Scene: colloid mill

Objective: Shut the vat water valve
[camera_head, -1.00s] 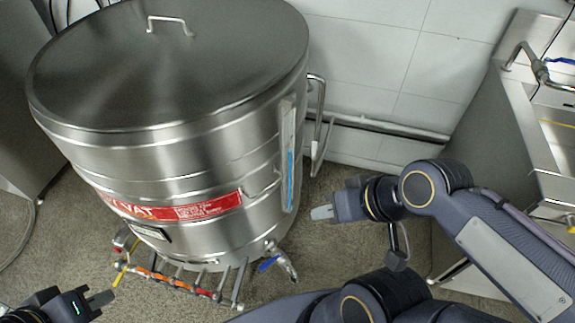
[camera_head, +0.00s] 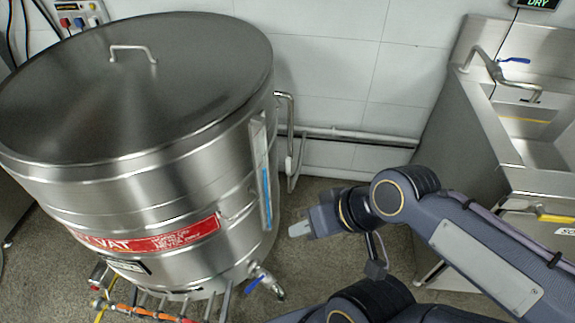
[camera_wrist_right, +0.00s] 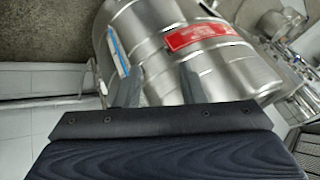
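The large steel vat (camera_head: 150,195) with a lid and a red label fills the left of the head view; its side also shows in the right wrist view (camera_wrist_right: 160,68). A blue-handled valve (camera_head: 254,284) sits on its lower outlet. A yellow handle (camera_head: 99,313) shows by the pipework at the vat's lower left, partly cut off. I cannot tell which is the water valve. My right gripper (camera_head: 300,229) is right of the vat, apart from it. Its fingers (camera_wrist_right: 157,75) stand apart with nothing between them. My left gripper is out of view.
A burner frame with an orange pipe (camera_head: 145,312) lies under the vat. A bent pipe (camera_head: 291,125) stands at the vat's right side. A steel sink (camera_head: 540,150) with a blue-levered tap (camera_head: 513,60) is at right. Bare floor lies between vat and sink.

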